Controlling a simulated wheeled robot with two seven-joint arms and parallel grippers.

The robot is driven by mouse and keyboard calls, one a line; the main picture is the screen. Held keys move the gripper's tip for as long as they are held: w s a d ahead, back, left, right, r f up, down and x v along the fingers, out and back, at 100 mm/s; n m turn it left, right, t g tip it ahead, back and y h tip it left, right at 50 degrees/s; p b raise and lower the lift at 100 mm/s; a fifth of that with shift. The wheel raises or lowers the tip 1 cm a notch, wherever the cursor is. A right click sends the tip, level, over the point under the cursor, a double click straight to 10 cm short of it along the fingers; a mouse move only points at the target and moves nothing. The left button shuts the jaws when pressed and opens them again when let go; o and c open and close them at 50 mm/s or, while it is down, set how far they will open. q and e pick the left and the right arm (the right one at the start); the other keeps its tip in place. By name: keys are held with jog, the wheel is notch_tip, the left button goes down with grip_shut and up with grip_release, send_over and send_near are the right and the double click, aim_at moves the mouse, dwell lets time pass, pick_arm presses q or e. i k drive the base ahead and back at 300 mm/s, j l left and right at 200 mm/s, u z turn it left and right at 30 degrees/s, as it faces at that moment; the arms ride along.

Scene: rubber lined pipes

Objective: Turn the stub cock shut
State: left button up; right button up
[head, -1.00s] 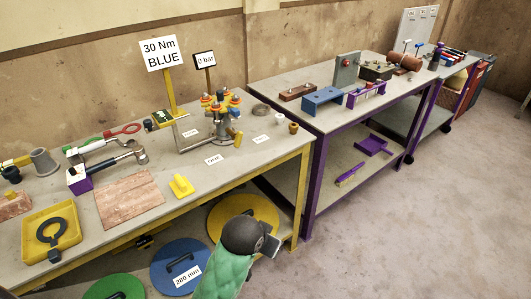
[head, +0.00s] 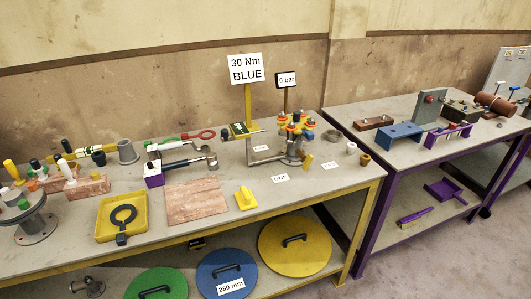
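A flanged pipe stub (head: 293,140) with red, yellow and blue nuts on top stands on the yellow-legged bench, right of centre. A small yellow lever (head: 308,162) sticks up at its lower right side. It may be the stub cock's handle, but it is too small to tell whether the cock is open or shut. A sign reading "0 bar" (head: 286,80) stands behind the stub. Neither of my grippers is in view.
A "30 Nm BLUE" sign (head: 246,69), torque wrench (head: 188,163), yellow block (head: 245,199) and yellow tray (head: 98,229) share the bench (head: 222,228). Coloured discs, including a blue one (head: 243,262), lie below. A purple-legged table (head: 397,149) stands right. Floor is free at lower right.

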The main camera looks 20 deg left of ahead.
aim_at(308, 160)
jog(key=i+l+u, duration=0.15)
jog(key=l+u, duration=0.15)
jog(key=u, duration=0.2)
jog(key=i+l+u, duration=0.1)
jog(key=l+u, duration=0.25)
jog(key=u, duration=0.15)
jog(key=l+u, duration=0.35)
jog(key=u, duration=0.15)
jog(key=l+u, duration=0.35)
jog(key=u, duration=0.15)
